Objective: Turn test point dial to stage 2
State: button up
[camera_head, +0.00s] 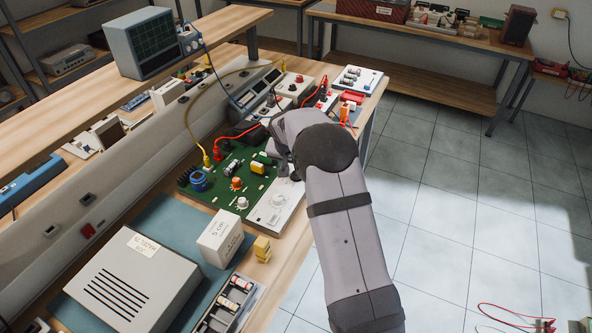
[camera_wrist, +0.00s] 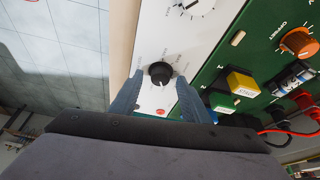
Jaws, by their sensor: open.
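A black knob (camera_wrist: 160,73) with small markings around it sits on the white panel (camera_wrist: 150,35) of a green circuit board. It looks like the test point dial, but its labels are too small to read. My gripper (camera_wrist: 161,92) is open, its two blue-grey fingers on either side of the knob; I cannot tell whether they touch it. In the head view, the white panel (camera_head: 284,214) is at the board's right edge. My gripper (camera_head: 281,150) is over its far end, and my arm hides the knob there.
A second, pale dial (camera_head: 277,200) sits nearer on the panel; it also shows in the wrist view (camera_wrist: 194,4). The green board (camera_head: 215,190) holds an orange knob (camera_wrist: 297,41), a yellow block (camera_wrist: 242,84) and cables. A white box (camera_head: 220,238) stands nearby. Open floor lies right.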

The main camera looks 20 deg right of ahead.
aim_at(293, 186)
jog(key=b+v, duration=0.2)
jog(key=v, duration=0.5)
jog(key=shift+r, duration=0.15)
jog(key=shift+s+a, duration=0.1)
jog(key=shift+s, duration=0.05)
jog(key=s+a+n+g+y, duration=0.1)
jog(key=s+a+n, duration=0.1)
jog(key=s, duration=0.9)
jog(key=s+a+f+n+g+p, duration=0.1)
jog(key=s+a+n, duration=0.1)
jog(key=s, duration=0.9)
jog(key=s+a+f+n+g+y+p, duration=0.1)
jog(key=s+a+n, duration=0.2)
jog(key=s, duration=0.9)
jog(key=shift+g+y, duration=0.3)
jog(key=shift+s+f, duration=0.1)
jog(key=shift+f, duration=0.05)
jog(key=shift+c, duration=0.5)
jog(key=shift+c, duration=0.2)
